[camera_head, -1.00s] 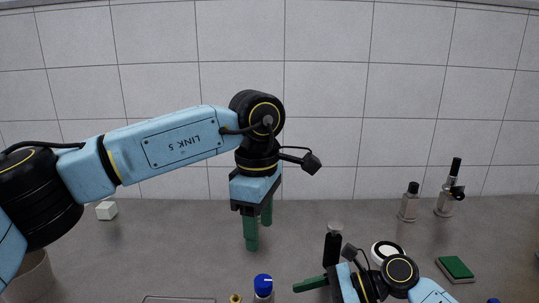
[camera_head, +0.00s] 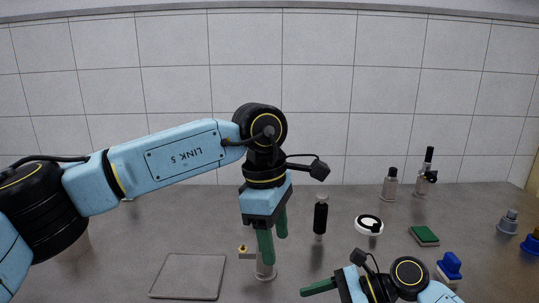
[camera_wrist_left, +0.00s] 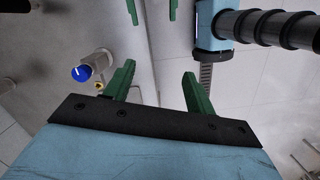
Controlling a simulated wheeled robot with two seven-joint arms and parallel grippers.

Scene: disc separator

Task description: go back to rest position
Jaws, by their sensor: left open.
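My left gripper (camera_head: 272,235) hangs from the blue arm near the middle of the head view. Its two green fingers point down, apart and with nothing between them. In the left wrist view the fingers (camera_wrist_left: 160,88) are also spread and empty. A clear vial (camera_head: 265,270) stands behind the left fingertips, its top hidden; the left wrist view shows its blue cap (camera_wrist_left: 82,72) off to the side. My right gripper is at the bottom of the head view, where one green finger (camera_head: 318,287) shows pointing left. I cannot tell its opening.
A flat grey plate (camera_head: 188,276) lies left of the vial. Two clear bottles (camera_head: 390,184) (camera_head: 420,186) are farther back. A tiled wall closes the rear.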

